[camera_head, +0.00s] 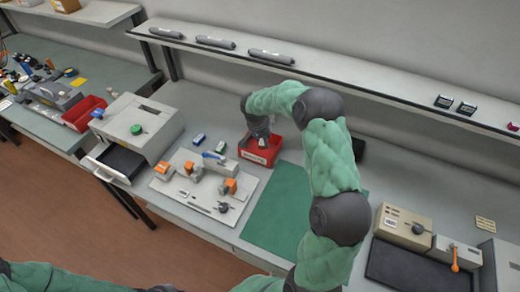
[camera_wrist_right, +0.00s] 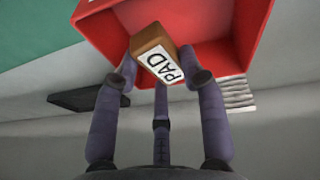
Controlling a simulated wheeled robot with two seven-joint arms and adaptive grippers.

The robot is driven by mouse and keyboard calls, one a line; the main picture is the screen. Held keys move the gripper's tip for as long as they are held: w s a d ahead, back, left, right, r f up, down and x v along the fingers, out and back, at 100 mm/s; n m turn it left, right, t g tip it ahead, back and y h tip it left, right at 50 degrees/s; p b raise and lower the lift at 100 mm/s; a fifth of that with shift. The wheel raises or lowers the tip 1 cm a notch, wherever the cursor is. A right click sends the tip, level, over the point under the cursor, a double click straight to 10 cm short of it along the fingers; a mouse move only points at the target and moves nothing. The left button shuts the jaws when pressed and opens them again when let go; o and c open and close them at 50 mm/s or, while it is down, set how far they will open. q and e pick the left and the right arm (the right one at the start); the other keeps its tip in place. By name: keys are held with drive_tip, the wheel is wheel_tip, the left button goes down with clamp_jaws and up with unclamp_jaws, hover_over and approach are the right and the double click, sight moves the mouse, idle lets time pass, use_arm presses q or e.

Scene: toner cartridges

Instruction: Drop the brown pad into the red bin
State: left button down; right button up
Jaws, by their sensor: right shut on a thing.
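The brown pad (camera_wrist_right: 152,41), a small brown block with a white label reading "PAD", is between the fingers of my right gripper (camera_wrist_right: 160,72) in the right wrist view. The gripper is shut on it. The red bin (camera_wrist_right: 247,32) lies just beyond the pad in that view, and the pad shows against its open inside. In the head view the red bin (camera_head: 258,158) stands on the bench, and my right gripper (camera_head: 262,140) points down over it. The pad cannot be made out in the head view. My left gripper is not in view.
A green mat (camera_head: 268,215) lies right of the bin. A white board (camera_head: 165,187) with orange-topped parts lies left of it, near a grey machine (camera_head: 150,115) with an open drawer. A shelf (camera_head: 350,75) runs behind. Another red bin (camera_head: 88,112) stands on the left bench.

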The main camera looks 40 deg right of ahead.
drive_tip(key=o, duration=1.3)
drive_tip(key=shift+r, duration=0.15)
drive_tip(key=v, duration=1.1)
drive_tip(key=shift+a+r, duration=0.2)
drive_tip(key=shift+r, duration=0.15)
